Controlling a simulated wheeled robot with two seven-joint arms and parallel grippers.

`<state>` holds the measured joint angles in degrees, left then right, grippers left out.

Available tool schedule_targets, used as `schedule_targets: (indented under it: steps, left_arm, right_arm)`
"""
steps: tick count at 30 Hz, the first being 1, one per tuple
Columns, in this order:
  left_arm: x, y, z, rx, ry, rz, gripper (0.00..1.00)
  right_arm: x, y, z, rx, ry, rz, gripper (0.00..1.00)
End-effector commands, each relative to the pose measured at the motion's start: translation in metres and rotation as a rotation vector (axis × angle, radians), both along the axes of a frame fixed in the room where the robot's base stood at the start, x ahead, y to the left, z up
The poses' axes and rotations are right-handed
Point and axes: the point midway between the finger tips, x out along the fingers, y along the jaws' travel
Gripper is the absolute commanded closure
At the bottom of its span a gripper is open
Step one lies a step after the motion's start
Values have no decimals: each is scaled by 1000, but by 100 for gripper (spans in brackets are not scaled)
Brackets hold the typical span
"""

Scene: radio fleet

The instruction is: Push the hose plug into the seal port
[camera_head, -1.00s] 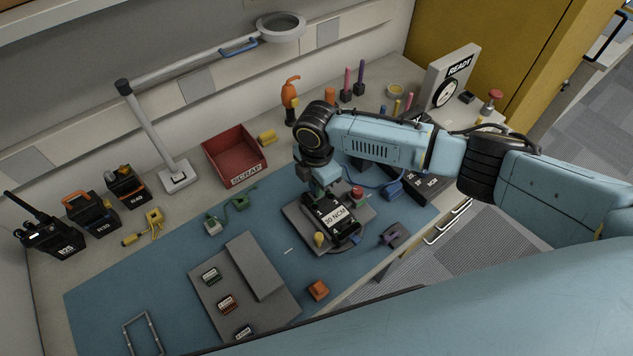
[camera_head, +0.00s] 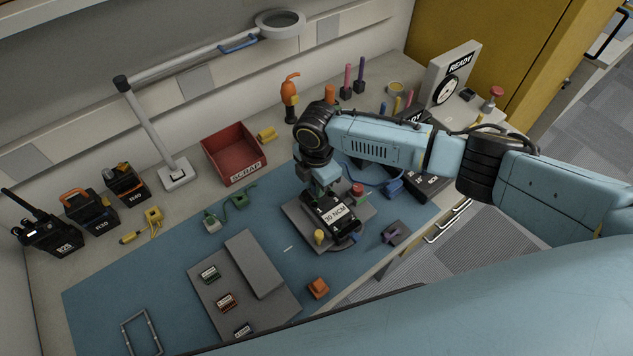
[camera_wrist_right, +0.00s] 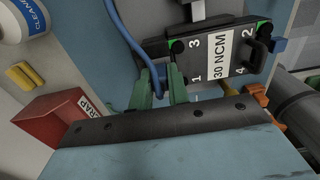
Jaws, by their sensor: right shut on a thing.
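A black radio body with a white "30 NCM" label (camera_head: 333,216) lies on a grey fixture plate (camera_head: 297,211) on the blue mat. It also shows in the right wrist view (camera_wrist_right: 220,58), with numbered corners. My right gripper (camera_wrist_right: 160,92) has green fingers shut on the blue hose plug (camera_wrist_right: 160,76), beside the radio's edge near corners 1 and 3. A blue hose (camera_wrist_right: 124,32) runs up from the plug. In the head view the right gripper (camera_head: 322,190) is over the radio's far end, its fingertips mostly hidden. The seal port is not clearly visible. My left gripper is out of view.
A red button (camera_head: 357,190) and a yellow knob (camera_head: 319,237) stand close around the radio. A red SCRAP bin (camera_head: 233,155) is behind to the left. A grey tray (camera_head: 262,309) with small parts lies front left.

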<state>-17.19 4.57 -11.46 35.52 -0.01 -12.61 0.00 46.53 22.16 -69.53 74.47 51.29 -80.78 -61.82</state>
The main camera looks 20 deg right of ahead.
Motion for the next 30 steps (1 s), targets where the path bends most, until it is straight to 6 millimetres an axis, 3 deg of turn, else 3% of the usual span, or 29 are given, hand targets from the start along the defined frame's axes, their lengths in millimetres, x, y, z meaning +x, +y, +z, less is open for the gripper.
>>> schedule_targets:
  steps: [9,10,15,21,26,30]
  left_arm:
    - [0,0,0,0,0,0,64]
    - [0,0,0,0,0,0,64]
    - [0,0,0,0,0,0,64]
    - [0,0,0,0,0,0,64]
    - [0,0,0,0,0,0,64]
    - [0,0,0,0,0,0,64]
  right_arm:
    - [0,0,-1,0,0,0,100]
    - [0,0,-1,0,0,0,80]
    - [0,0,-1,0,0,0,58]
    - [0,0,-1,0,0,0,57]
    - [0,0,-1,0,0,0,36]
    - [0,0,0,0,0,0,36]
